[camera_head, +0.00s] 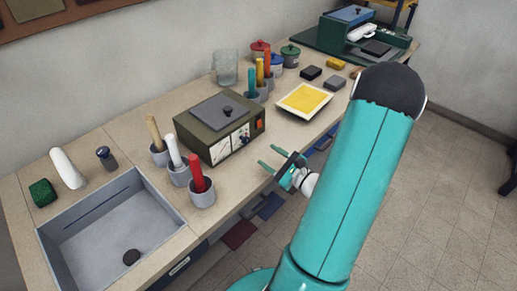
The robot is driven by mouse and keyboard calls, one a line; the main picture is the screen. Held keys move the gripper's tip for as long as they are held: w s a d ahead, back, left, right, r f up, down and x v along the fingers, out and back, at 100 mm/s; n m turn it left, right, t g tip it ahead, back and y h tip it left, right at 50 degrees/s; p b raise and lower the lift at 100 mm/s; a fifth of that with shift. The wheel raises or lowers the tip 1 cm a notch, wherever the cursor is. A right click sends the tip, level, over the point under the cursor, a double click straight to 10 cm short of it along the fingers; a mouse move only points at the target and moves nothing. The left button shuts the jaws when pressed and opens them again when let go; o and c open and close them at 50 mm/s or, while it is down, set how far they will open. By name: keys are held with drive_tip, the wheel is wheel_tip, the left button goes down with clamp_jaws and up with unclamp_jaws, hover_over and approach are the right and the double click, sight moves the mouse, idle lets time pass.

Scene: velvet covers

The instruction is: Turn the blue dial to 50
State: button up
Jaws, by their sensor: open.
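An olive metal box (192,137) with a grey lid and black knob stands on the counter. Its front face carries pale dial panels and an orange switch (259,124). A small dark blue dial (244,139) seems to sit on that face near its right part; its pointer and numbers are too small to read. My gripper (268,155) is open and empty, in front of the box to the right. Its two teal fingers point left toward the front face and are apart from it.
Grey cups with a red stick (196,172), a white stick and a wooden stick stand left of the box, near the sink (105,240). A white tray with yellow content (305,100) lies to the right. The counter's front edge runs below my gripper.

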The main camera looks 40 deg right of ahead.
drive_tip(key=s, duration=0.4)
idle(0.6)
